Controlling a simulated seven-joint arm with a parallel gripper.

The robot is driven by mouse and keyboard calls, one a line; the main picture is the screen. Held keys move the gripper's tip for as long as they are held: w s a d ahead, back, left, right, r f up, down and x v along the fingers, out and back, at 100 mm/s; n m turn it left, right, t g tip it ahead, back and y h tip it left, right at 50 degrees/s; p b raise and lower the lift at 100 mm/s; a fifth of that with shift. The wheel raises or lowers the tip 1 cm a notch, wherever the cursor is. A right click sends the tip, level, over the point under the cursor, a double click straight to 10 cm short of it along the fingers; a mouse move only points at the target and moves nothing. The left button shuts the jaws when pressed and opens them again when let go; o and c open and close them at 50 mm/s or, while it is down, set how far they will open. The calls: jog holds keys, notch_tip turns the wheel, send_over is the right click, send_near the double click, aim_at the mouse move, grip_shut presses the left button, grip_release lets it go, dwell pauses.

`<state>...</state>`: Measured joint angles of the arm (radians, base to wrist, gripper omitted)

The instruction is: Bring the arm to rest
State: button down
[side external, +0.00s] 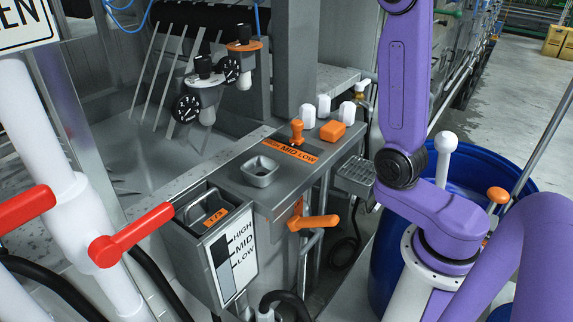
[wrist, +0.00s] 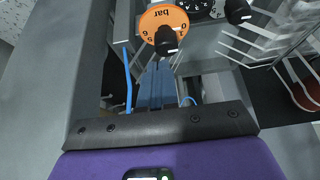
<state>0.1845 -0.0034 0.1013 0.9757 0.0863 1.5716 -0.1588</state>
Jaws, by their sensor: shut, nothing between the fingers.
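My gripper (wrist: 157,88) shows in the wrist view as two dark blue fingers side by side, shut and empty, beyond the dark edge of my purple wrist. In the side external view my purple arm rises at the right and leaves the top of the picture, so the gripper is out of sight there.
A steel control panel (side external: 238,184) carries an orange selector knob (side external: 297,132) by a HIGH MID LOW label. Red handles (side external: 130,235) on white pipes stand at the left. A blue drum (side external: 386,272) stands close behind my arm. White wire racks (wrist: 262,42) are right of the gauge.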

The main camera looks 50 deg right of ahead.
jog(key=s+a+f+n+g+y, duration=0.1)
jog(key=s+a+f+n+g, duration=0.15)
jog(key=s+a+f, duration=0.4)
jog(key=s+a+f+n+g+y, duration=0.1)
jog(key=s+a+f+n, duration=0.3)
jog(key=a+f, duration=0.5)
jog(key=s+d+f+n+g, duration=0.1)
jog(key=s+f+n, duration=0.2)
jog(key=s+f, duration=0.5)
jog(key=s+d+f+n+g+h, duration=0.1)
jog(key=s+f+n, duration=0.2)
jog(key=s+f, duration=0.4)
jog(key=s, duration=0.8)
jog(key=shift+s+d+f+h, duration=0.2)
jog(key=shift+d+f+h, duration=0.1)
jog(key=shift+d+f, duration=0.1)
